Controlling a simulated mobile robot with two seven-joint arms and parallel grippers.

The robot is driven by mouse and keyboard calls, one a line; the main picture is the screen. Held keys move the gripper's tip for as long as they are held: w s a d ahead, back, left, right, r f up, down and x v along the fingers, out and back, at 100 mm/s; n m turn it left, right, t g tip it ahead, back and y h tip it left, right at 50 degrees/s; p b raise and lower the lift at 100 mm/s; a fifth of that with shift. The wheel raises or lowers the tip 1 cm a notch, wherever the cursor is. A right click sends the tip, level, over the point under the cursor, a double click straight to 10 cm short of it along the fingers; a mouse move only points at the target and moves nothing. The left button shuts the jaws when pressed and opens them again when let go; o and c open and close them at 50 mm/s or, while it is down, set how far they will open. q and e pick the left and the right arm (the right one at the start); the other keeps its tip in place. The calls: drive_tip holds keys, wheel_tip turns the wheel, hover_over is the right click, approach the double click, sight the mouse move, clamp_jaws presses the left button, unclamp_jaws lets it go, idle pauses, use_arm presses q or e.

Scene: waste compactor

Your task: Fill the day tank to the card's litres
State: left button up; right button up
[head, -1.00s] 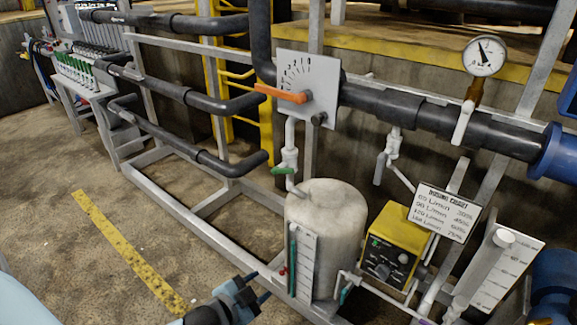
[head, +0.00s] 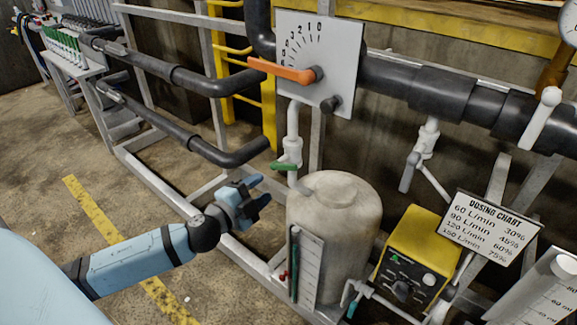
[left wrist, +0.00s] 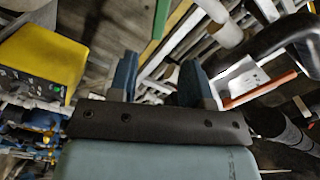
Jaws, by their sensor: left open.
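The day tank appears to be the cream tank (head: 345,225), upright with a level gauge (head: 310,268) on its front. A green-handled valve (head: 285,166) sits on the white pipe above the tank's left side. My left gripper (head: 265,193) is open and empty, left of the tank and a little below the green handle, apart from it in the picture. Its two blue fingers (left wrist: 160,80) show with nothing between them in the left wrist view. A dosing chart (head: 492,228) lists L/min against percent; I see no litres card. My right gripper is not in view.
An orange lever (head: 282,70) on a numbered dial plate (head: 335,50) is above the tank. A yellow control box (head: 412,255) stands right of it. Dark pipes (head: 190,135) and a grey frame lie behind my arm. Open floor is at left.

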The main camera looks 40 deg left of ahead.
sight(287, 168)
use_arm(q)
drive_tip(key=w, duration=1.1)
drive_tip(key=shift+d, duration=0.4)
clamp_jaws()
